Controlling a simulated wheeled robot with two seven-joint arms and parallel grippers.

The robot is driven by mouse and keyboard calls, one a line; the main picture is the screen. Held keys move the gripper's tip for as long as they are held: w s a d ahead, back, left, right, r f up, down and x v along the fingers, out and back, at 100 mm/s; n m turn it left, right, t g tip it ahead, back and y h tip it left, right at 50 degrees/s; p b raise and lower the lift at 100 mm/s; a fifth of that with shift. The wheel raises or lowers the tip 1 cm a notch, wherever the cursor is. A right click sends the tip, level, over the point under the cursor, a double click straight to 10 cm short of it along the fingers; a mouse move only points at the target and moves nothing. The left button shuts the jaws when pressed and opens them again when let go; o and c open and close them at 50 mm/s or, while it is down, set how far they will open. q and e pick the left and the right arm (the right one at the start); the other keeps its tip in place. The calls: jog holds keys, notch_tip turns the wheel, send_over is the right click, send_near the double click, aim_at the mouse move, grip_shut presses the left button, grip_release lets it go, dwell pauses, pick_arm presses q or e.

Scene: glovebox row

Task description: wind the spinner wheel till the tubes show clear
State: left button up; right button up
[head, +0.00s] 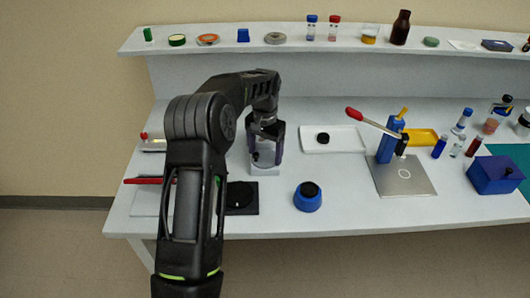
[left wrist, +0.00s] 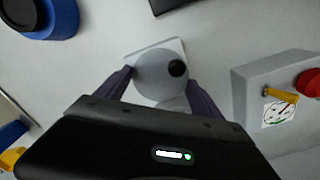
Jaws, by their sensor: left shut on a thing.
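The spinner (head: 264,170) is a small pale unit with a square base near the back left of the bench. Its round grey wheel (left wrist: 153,72) has a black knob (left wrist: 177,68) on top, to the right of the wheel's middle in the left wrist view. My left gripper (head: 266,147) comes down over the spinner from above. Its two fingers sit on either side of the wheel in the left wrist view (left wrist: 161,92), shut on it. I see no tubes in the spinner; any inside are hidden. My right gripper is not in view.
A blue round pot (head: 307,200) and a black pad (head: 242,207) stand in front. A white tray (head: 334,148) and a lever press (head: 390,142) are to the right. A white box with a dial (left wrist: 268,98) is close beside my gripper. Several vials stand at right.

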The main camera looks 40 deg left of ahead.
aim_at(265, 157)
pick_arm(q)
jog(key=shift+m, duration=0.3)
jog(key=o, duration=1.4)
jog(key=shift+c, duration=0.2)
jog(key=shift+r, duration=0.1)
notch_tip(265, 157, up, 8)
jog(key=shift+f+b, duration=0.2)
jog(key=shift+b, duration=0.4)
